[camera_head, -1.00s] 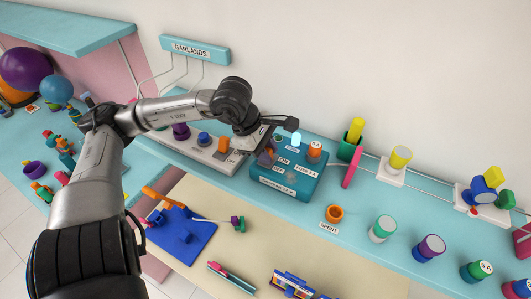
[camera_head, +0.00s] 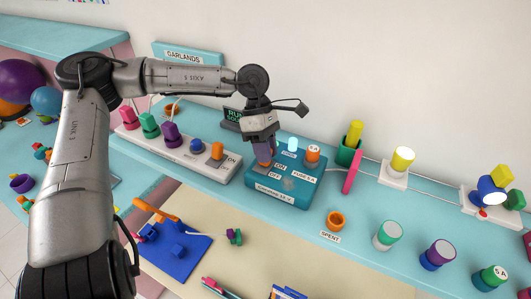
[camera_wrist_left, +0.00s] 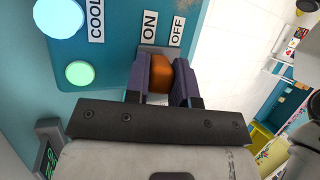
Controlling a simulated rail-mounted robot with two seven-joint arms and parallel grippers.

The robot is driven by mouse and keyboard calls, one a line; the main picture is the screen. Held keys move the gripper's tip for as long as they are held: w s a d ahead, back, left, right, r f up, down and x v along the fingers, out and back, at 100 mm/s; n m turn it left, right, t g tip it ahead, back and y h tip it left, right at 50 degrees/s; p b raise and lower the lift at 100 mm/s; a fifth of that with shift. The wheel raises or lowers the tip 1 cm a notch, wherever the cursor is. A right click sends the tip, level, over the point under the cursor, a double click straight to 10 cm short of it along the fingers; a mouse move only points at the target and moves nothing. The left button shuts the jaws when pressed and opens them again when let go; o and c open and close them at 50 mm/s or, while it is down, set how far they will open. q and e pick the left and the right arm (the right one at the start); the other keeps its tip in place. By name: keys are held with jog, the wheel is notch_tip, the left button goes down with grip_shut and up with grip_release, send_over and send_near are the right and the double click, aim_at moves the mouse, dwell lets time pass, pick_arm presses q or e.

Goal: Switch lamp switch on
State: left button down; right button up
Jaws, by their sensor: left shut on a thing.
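My left gripper (camera_head: 264,155) is over the box's left part. The lever's base is hidden. A lamp (camera_head: 403,156) on a white base at the right has a bright face. My right gripper is not in view.
A white panel (camera_head: 190,155) with several coloured knobs is left of the box. A green cup (camera_head: 348,154) with a yellow piece and a pink bar (camera_head: 352,172) stand close to its right.

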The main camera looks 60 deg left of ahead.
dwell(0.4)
pick_arm(q)
jog(key=c, duration=1.2)
grip_release()
jog(key=shift+c, duration=0.2)
jog(key=shift+a+r, duration=0.15)
jog(key=shift+a, duration=0.05)
jog(key=b+v, duration=0.2)
jog(key=v, duration=1.1)
jog(key=shift+w+r, duration=0.1)
jog(key=shift+r, duration=0.05)
